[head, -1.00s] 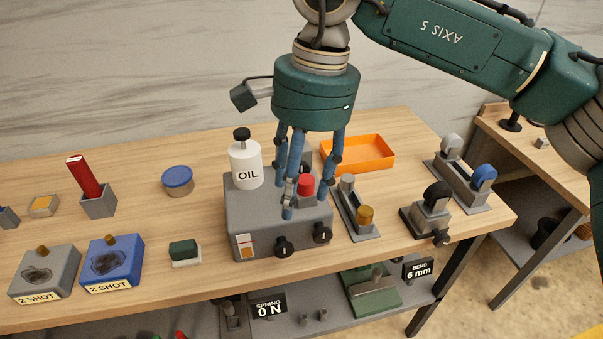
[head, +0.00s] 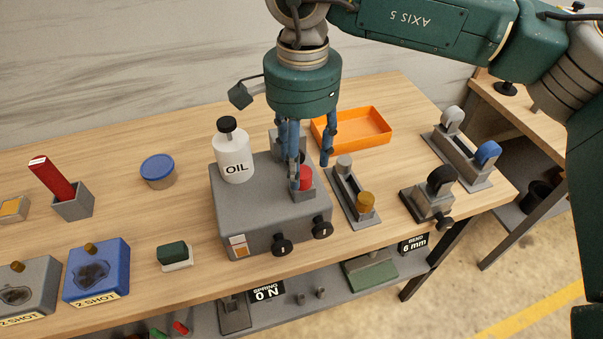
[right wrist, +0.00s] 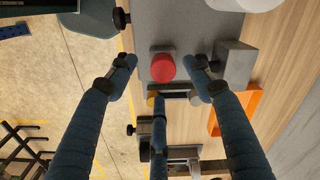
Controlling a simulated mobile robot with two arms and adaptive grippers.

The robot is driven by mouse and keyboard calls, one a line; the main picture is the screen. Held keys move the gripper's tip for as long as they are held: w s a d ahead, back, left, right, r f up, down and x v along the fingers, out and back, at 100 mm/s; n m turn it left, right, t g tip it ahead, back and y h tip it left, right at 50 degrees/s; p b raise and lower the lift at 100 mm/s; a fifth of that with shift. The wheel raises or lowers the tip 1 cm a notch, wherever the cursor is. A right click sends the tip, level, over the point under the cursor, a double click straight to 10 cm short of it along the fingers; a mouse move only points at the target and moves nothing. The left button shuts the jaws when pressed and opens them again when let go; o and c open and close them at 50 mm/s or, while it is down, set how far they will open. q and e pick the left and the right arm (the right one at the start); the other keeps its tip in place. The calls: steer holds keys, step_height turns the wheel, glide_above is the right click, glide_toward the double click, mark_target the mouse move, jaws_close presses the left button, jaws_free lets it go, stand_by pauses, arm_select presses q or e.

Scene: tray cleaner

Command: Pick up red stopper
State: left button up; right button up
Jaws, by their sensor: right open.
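The red stopper (head: 302,180) stands upright in a grey holder on top of the grey machine box (head: 240,205). In the right wrist view the stopper (right wrist: 163,67) shows as a red disc between the fingertips. My right gripper (head: 304,168) points down from above, its blue fingers spread around the stopper and partly in front of it. In the right wrist view my right gripper (right wrist: 161,72) is open, with a clear gap on both sides of the stopper. I cannot tell the exact fingertip height. My left gripper is not in view.
A white oil bottle (head: 234,160) stands on the box left of the gripper. A grey block (right wrist: 236,62) is close to one finger. A rack with a gold knob (head: 365,203) and an orange tray (head: 387,142) are to the right. A blue-lidded tin (head: 157,168) stands left.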

mark_target(301, 172)
steer(key=f+p, duration=0.1)
steer(key=f, duration=0.3)
steer(key=shift+w, duration=0.2)
steer(key=shift+f, duration=0.1)
steer(key=shift+c, duration=0.7)
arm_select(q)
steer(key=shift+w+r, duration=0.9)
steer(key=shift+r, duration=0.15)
arm_select(e)
steer(key=c, duration=1)
